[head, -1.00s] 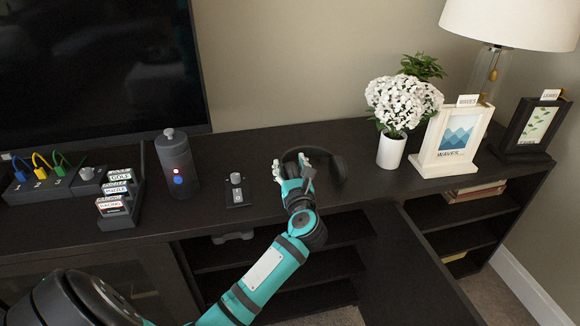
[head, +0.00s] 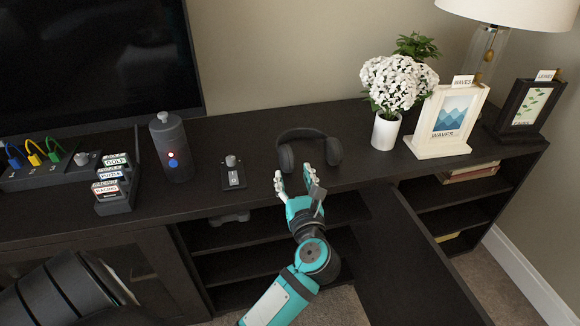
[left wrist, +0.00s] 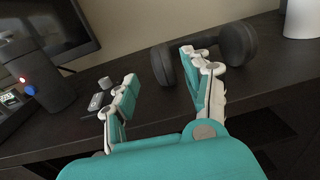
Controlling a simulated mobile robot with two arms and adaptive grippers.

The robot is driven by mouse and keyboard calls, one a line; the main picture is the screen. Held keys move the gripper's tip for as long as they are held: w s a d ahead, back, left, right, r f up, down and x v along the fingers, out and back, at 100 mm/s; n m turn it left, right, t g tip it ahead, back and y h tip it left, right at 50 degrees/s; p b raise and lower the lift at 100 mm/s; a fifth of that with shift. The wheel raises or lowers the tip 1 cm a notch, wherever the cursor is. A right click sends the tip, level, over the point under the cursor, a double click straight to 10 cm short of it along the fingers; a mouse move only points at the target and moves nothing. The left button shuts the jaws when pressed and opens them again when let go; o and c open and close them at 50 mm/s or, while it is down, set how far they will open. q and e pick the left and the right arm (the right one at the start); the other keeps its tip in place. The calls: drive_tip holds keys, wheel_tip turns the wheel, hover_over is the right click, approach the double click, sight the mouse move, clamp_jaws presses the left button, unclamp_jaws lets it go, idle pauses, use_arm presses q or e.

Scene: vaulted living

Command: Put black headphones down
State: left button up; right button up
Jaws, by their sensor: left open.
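The black headphones (head: 308,134) rest on the dark console top, with the band toward the wall and the ear cups toward the front edge. My left gripper (head: 296,180) is open and empty just in front of them, at the console's front edge. In the left wrist view the headphones (left wrist: 238,44) lie beyond the spread fingers (left wrist: 160,84), and the right finger hides part of them. My right gripper is in neither view.
Left of the headphones are a small knob switch (head: 233,174) and a dark grey cylinder (head: 172,150) with lit buttons. To the right are a white flower vase (head: 385,130) and a white picture frame (head: 449,122). Open shelves (head: 225,262) lie below.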

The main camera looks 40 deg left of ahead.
use_arm(q)
drive_tip(key=d+r+m+t+h, duration=0.4)
drive_tip(key=d+m+t+h, duration=0.3)
drive_tip(key=m, duration=0.8)
drive_tip(key=d+f+m+h, duration=0.6)
drive_tip(key=d+m+h, duration=0.45)
drive_tip(key=m, duration=0.45)
drive_tip(key=s+d+f+m+g+h, duration=0.1)
drive_tip(key=s+d+f+m+g, duration=0.15)
drive_tip(key=f+m, duration=0.3)
drive_tip(key=s+d+f+m+g+h, duration=0.1)
drive_tip(key=s+f+m+g, duration=0.25)
drive_tip(key=f, duration=0.35)
drive_tip(key=s+a+f+m+g+y, duration=0.3)
drive_tip(key=s+a+f+m+g, duration=0.1)
drive_tip(key=s+f, duration=0.4)
drive_tip(key=s+a+f+m+g+y, duration=0.3)
drive_tip(key=s+a+f+g, duration=0.3)
drive_tip(key=s+f, duration=0.2)
drive_tip(key=shift+s+m+g, duration=0.2)
drive_tip(key=shift+m+g, duration=0.1)
drive_tip(key=shift+m, duration=0.3)
